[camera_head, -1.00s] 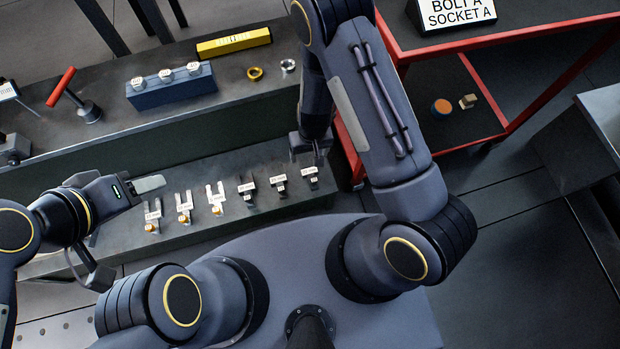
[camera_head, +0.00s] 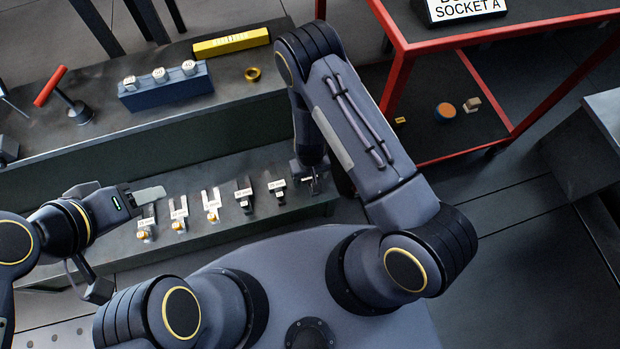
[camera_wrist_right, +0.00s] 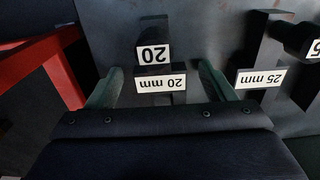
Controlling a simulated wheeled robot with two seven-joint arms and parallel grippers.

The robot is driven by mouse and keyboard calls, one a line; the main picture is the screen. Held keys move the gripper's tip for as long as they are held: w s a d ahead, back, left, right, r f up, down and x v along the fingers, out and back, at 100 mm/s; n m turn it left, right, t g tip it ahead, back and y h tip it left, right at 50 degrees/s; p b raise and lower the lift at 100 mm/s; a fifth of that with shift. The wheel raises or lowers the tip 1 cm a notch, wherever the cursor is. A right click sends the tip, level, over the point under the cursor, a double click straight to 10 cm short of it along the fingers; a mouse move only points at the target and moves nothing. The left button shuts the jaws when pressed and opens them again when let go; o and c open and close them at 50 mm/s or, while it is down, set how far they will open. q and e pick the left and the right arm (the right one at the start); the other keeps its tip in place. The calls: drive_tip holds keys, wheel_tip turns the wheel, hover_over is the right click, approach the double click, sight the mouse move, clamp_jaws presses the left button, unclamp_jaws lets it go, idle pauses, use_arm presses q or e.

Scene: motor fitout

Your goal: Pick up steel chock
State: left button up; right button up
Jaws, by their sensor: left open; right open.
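Several labelled chocks stand in a row on the low shelf (camera_head: 200,241) in the head view. The three on the left, such as this pale one (camera_head: 211,203), are light with brass-coloured ends; those to the right, such as this one (camera_head: 244,194), are dark. My right gripper (camera_head: 311,181) is down at the right end of the row. In the right wrist view my right gripper (camera_wrist_right: 162,70) is open, with its green fingers on either side of the dark chock labelled 20 mm (camera_wrist_right: 178,70), not closed on it. My left gripper (camera_head: 149,194) is open and empty above the row's left end.
A neighbouring chock labelled 25 mm (camera_wrist_right: 258,55) stands close to the right finger in the wrist view. On the upper bench are a blue block (camera_head: 165,90), a yellow bar (camera_head: 231,42) and a red-handled tool (camera_head: 64,97). A red-framed table (camera_head: 391,84) stands to the right.

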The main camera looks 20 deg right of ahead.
drive_tip(key=c, duration=1.3)
drive_tip(key=shift+c, duration=0.6)
drive_tip(key=shift+r, duration=0.2)
